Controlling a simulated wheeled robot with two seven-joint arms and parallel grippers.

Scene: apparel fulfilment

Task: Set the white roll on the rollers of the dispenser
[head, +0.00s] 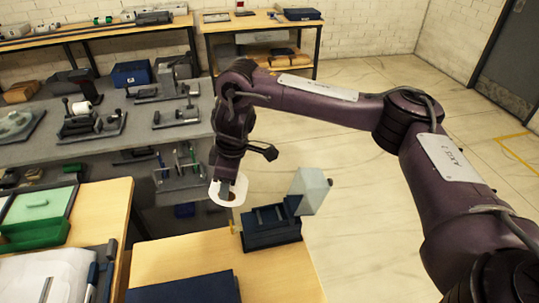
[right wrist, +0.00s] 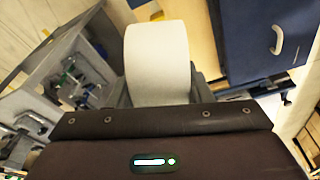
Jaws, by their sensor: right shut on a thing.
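The white roll (head: 236,183) hangs from my right gripper (head: 225,189), to the left of the dispenser in the head view. In the right wrist view the roll (right wrist: 157,55) stands in the middle, with the gripper shut on it. The dispenser (head: 273,236) is a dark blue open frame near the back edge of the wooden table. Its rollers (head: 268,215) show bare, and its pale translucent cover (head: 312,188) stands raised on the right. The roll is apart from the rollers. My left gripper is not in view.
A dark blue flat item (head: 185,288) lies at the front of the wooden table (head: 265,272). A grey bench (head: 95,148) with several fixtures stands behind on the left. A green and white tray (head: 38,212) is at far left. Open floor lies to the right.

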